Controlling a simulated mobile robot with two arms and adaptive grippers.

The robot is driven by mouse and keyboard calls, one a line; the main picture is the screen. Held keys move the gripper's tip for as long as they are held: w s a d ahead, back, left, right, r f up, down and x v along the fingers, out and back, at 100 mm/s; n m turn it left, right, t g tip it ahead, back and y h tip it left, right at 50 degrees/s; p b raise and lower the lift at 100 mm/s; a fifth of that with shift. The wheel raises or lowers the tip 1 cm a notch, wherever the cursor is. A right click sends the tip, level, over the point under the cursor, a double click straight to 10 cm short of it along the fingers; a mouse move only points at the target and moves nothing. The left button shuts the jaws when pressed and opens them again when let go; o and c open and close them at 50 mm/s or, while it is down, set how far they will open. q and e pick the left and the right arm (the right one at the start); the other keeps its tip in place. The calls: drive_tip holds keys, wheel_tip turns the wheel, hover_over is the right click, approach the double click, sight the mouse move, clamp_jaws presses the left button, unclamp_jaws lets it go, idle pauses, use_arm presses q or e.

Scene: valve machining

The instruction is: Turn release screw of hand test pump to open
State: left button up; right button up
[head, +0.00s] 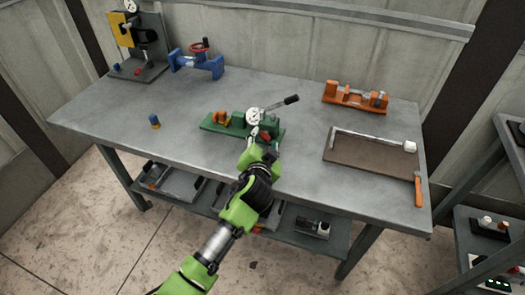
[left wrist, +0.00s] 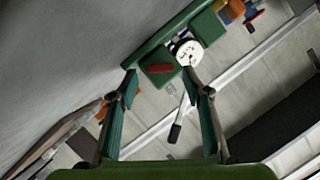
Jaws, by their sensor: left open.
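The hand test pump (head: 240,125) has a green base and stands near the middle of the table. It carries a white round gauge (head: 253,117) and a lever with a black grip (head: 291,99). A small red part (head: 265,135), seemingly the release screw, is at its near right; it also shows in the left wrist view (left wrist: 160,68). My left gripper (head: 261,143) is at the pump's near side. In the left wrist view its open fingers (left wrist: 161,84) point toward the red part, which lies between and beyond their tips. I cannot tell whether they touch it.
A blue vise-like fixture (head: 197,64) and a test stand (head: 137,45) are at the back left. An orange fixture (head: 356,97) is at the back right. A brown mat (head: 367,158) with a long wrench lies to the right. A small blue piece (head: 155,121) stands left.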

use_arm(q)
drive_tip(key=v, duration=1)
drive_tip(key=shift+s+r, duration=0.15)
drive_tip(key=shift+s, duration=0.2)
